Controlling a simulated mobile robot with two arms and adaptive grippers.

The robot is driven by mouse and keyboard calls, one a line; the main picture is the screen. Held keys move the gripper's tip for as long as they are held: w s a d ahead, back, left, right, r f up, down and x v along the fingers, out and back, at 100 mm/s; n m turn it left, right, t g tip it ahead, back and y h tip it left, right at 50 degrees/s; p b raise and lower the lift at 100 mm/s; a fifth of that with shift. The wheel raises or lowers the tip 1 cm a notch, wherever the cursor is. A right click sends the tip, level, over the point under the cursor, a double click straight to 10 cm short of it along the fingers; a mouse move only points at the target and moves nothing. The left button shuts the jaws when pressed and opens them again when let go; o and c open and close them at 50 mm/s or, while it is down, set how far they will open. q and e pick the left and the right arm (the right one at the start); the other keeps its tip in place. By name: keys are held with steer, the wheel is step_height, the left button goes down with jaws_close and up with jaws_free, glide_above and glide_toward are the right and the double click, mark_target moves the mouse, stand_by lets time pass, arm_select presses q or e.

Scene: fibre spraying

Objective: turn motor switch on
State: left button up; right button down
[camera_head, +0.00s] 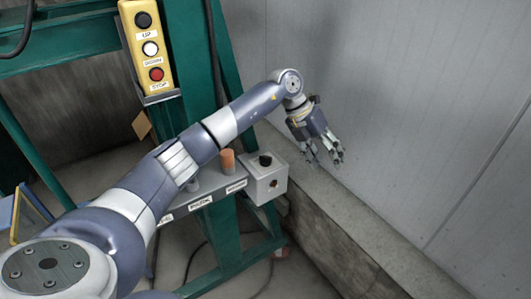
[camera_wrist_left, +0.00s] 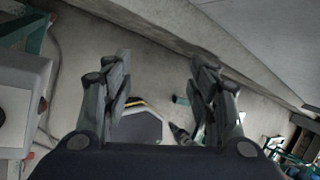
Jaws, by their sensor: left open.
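A light grey switch box (camera_head: 267,182) with a black knob (camera_head: 265,160) on top sits at the right end of a labelled grey shelf. It appears to be the motor switch; its label is too small to read surely. My left gripper (camera_head: 325,160) is open and empty, in the air to the right of the box and apart from it. In the left wrist view its two fingers (camera_wrist_left: 163,70) are spread with nothing between them. A pale box (camera_wrist_left: 22,95), likely the same one, shows at the left edge there. My right gripper is not in view.
The shelf (camera_head: 205,184) is fixed to a green frame (camera_head: 228,240) and bears an orange-brown cylinder (camera_head: 227,160). A yellow button panel (camera_head: 149,45) hangs above. A concrete ledge (camera_head: 330,215) and grey wall (camera_head: 400,90) bound the right side.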

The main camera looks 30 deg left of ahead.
mark_target(265, 156)
arm_select(q)
steer(key=s+a+r+n+g+y, duration=0.1)
steer(key=s+a+r+y, duration=0.15)
steer(key=a, duration=0.65)
steer(key=s+a+r+n+g+y, duration=0.1)
steer(key=a+r+y, duration=0.25)
steer(key=a, duration=0.45)
steer(key=shift+n, duration=0.3)
step_height(265, 156, down, 10)
steer(key=shift+a+f+p, duration=0.1)
steer(key=shift+f+p, duration=0.1)
steer(key=shift+p, duration=0.5)
steer(key=c, duration=1.1)
